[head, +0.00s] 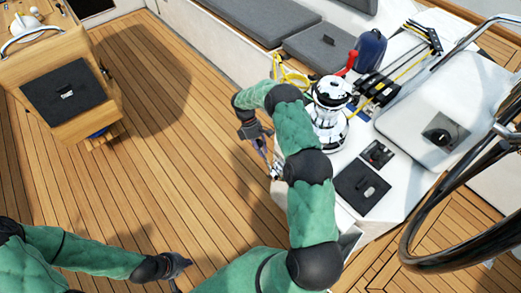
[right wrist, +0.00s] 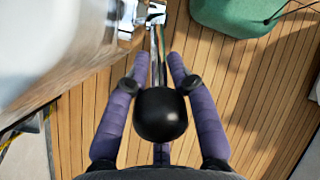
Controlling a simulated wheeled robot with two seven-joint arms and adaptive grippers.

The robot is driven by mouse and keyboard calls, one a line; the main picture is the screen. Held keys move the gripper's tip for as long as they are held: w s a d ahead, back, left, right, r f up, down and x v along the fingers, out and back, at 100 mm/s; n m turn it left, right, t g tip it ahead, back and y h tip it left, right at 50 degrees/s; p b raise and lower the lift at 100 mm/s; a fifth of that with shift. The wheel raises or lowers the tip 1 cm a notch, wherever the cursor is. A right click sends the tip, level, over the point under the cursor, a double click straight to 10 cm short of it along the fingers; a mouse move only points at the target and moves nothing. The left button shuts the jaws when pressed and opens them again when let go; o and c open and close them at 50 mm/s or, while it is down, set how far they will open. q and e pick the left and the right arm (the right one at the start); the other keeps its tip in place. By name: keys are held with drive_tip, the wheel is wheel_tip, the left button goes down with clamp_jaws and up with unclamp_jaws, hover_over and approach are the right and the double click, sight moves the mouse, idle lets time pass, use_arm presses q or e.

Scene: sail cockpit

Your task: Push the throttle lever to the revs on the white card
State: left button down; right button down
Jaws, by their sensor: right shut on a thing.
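In the right wrist view the throttle lever (right wrist: 159,114) shows as a big black ball knob on a slim rod, leading to a bright metal mount (right wrist: 145,14) at the top. My right gripper (right wrist: 156,60) has its purple fingers on either side of the lever, shut on it. In the head view my right gripper (head: 263,150) is at the near side of the white cockpit console, and the lever is mostly hidden there. My left gripper (head: 181,264) hangs low over the teak deck, away from the lever; its jaw is too small to read. I cannot make out the white card.
A chrome winch (head: 330,105) stands on the white console (head: 345,155), close to my right arm. A black steering wheel (head: 410,235) is at the right. A wooden table (head: 50,60) is at the upper left. The teak deck (head: 170,130) between is clear.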

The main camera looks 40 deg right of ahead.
drive_tip(key=shift+w+d+r, duration=0.15)
drive_tip(key=shift+w+r, duration=0.25)
drive_tip(key=shift+w, duration=0.2)
drive_tip(key=c, duration=1.2)
unclamp_jaws()
drive_tip(key=shift+s+f, duration=0.15)
drive_tip(key=v, duration=1.2)
drive_tip(key=shift+a, duration=0.2)
